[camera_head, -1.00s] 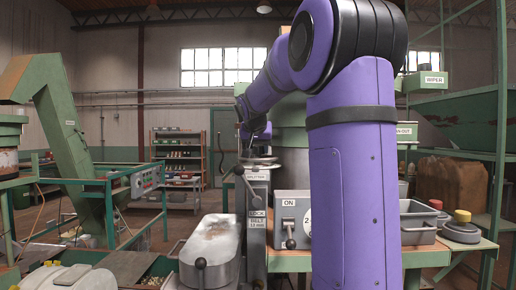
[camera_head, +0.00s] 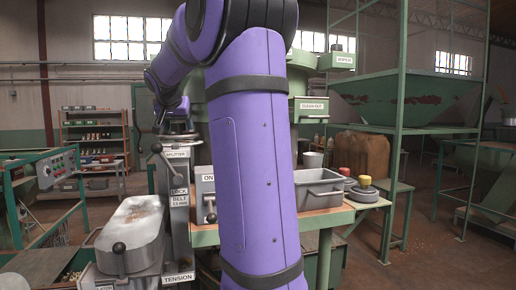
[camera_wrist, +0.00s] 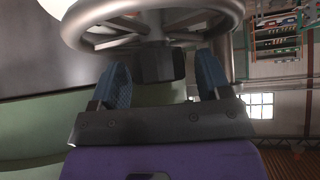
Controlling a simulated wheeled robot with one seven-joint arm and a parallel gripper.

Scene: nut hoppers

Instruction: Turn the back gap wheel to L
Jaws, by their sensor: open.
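A grey metal handwheel with spokes (camera_wrist: 152,14) fills the top of the wrist view. In the head view a handwheel (camera_head: 180,138) lies level at the top of the splitter column, beside the end of my arm. I cannot read an L or any scale on it. My gripper (camera_wrist: 163,76) is open, its two blue-padded fingers apart and pointing toward the wheel. A dark block (camera_wrist: 160,65) sits between the fingers, just below the rim; I cannot tell whether it touches them. My upper arm hides part of the machine in the head view.
The splitter column (camera_head: 178,195) carries dark ball-ended levers. A pale-topped metal housing (camera_head: 132,235) is at its left. A green hopper frame (camera_head: 400,100) is further right.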

